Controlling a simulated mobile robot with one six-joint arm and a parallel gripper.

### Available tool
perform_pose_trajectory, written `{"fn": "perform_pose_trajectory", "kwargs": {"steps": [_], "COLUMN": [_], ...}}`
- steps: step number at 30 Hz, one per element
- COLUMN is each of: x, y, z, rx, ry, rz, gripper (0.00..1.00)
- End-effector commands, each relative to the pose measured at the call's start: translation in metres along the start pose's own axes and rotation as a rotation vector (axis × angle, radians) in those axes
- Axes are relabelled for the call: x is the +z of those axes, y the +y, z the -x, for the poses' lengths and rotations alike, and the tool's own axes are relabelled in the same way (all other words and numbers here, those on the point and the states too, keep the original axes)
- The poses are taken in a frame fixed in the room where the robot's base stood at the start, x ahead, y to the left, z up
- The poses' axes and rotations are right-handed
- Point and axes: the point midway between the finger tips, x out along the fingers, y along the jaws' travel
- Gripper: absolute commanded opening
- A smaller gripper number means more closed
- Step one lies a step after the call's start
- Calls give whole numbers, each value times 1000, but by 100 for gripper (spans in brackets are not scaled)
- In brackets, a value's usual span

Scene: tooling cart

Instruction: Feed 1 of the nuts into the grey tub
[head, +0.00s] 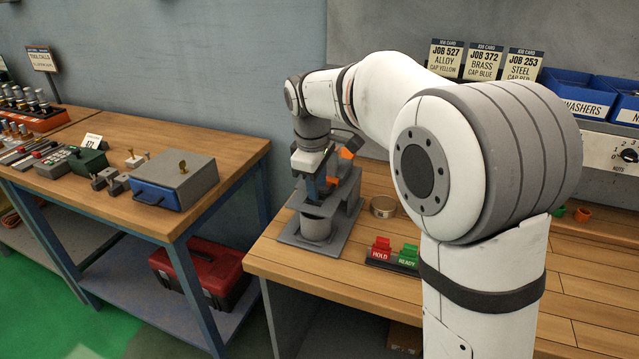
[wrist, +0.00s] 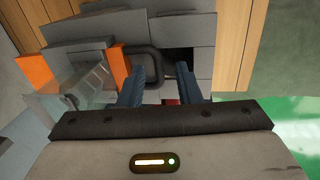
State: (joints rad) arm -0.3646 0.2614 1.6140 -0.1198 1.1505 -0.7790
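The grey tub (head: 316,228) stands upright on the base plate of a grey fixture (head: 345,205) at the back left of the near bench. My gripper (head: 318,188) is just above the tub, in front of the fixture, pointing down. In the wrist view my two blue fingers (wrist: 158,72) are spread apart, with a dark loop-shaped handle (wrist: 153,52) at their tips. I cannot tell whether they touch it. No nut shows between the fingers. The nuts are not visible; a blue bin whose label begins with N (head: 629,108) is cut off at the right edge.
A clear plate (wrist: 78,95) with orange posts (wrist: 36,72) is beside my left finger. A round tan container (head: 383,207) and red and green HOLD and READY blocks (head: 393,251) stand right of the fixture. A WASHERS bin (head: 580,98) is at the back right.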

Motion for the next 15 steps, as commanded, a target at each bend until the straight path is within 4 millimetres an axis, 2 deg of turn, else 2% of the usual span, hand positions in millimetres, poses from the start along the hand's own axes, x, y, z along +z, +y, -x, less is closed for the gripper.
{"fn": "perform_pose_trajectory", "kwargs": {"steps": [7,15], "x": [0,0], "y": [0,0], "z": [-1,-1], "rx": [0,0], "ry": [0,0], "rz": [0,0], "gripper": [31,9]}}
